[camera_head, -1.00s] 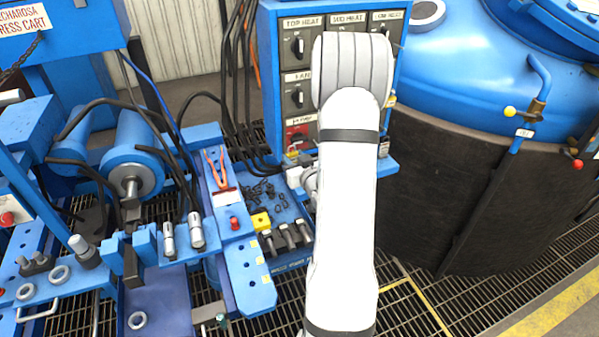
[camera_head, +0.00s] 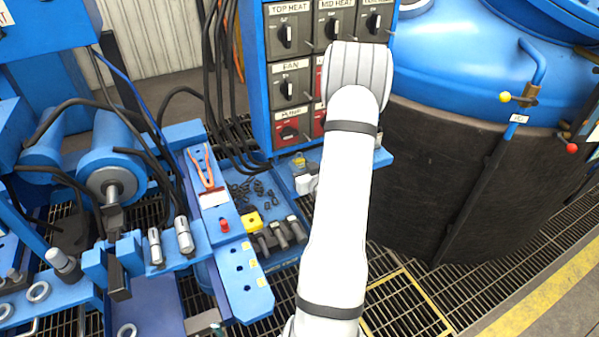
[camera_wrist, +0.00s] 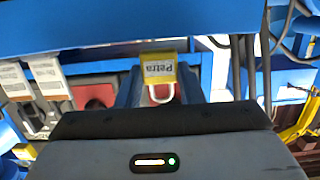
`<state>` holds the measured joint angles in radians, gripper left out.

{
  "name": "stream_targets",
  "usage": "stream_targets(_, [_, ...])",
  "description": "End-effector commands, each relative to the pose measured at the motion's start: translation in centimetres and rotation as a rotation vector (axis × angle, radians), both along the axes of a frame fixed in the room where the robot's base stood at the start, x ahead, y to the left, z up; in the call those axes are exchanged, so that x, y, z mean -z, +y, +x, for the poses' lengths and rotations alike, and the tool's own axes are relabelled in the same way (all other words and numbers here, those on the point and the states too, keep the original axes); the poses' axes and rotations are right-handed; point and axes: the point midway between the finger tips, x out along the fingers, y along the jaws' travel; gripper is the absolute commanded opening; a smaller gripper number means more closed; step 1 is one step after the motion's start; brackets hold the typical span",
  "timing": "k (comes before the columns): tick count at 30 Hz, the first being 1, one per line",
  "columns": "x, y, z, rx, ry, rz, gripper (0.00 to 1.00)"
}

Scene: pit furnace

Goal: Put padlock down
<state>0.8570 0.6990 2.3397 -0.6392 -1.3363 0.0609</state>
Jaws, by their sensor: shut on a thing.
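The padlock (camera_wrist: 157,69) shows in the wrist view, with a yellow body, a dark label reading "Petra" upside down and a pale shackle. My gripper (camera_wrist: 160,80) is shut on it, one finger at each side. A blue surface lies beyond the padlock in that view. I cannot tell whether the padlock touches anything else. In the head view my white arm hides most of my gripper, near the control cabinet's shelf (camera_head: 377,163). A small yellow thing (camera_head: 299,160) shows beside the arm there; I cannot tell if it is the padlock.
The control cabinet (camera_head: 290,58) with knobs stands behind my arm. A blue tray (camera_head: 275,262) at left holds a yellow block (camera_head: 251,222) and dark small parts. Orange-handled pliers (camera_head: 206,170) lie on a blue bench. The large furnace (camera_head: 450,165) stands at right.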

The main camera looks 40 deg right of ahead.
Motion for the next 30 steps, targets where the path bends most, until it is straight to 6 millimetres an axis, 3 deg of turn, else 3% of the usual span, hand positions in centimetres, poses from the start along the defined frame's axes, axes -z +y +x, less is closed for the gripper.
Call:
stream_targets(3, [1.4, -0.1, 0.0, 0.002, -0.001, -0.001, 0.09])
stream_targets(17, [2.1, -0.1, -0.1, 0.003, -0.002, -0.002, 0.09])
stream_targets(18, [1.9, -0.1, -0.1, 0.003, -0.001, -0.002, 0.36])
stream_targets(25, [1.9, -0.2, -0.1, 0.004, -0.001, -0.002, 0.55])
stream_targets(30, [1.9, -0.2, -0.1, 0.004, -0.001, -0.001, 0.56])
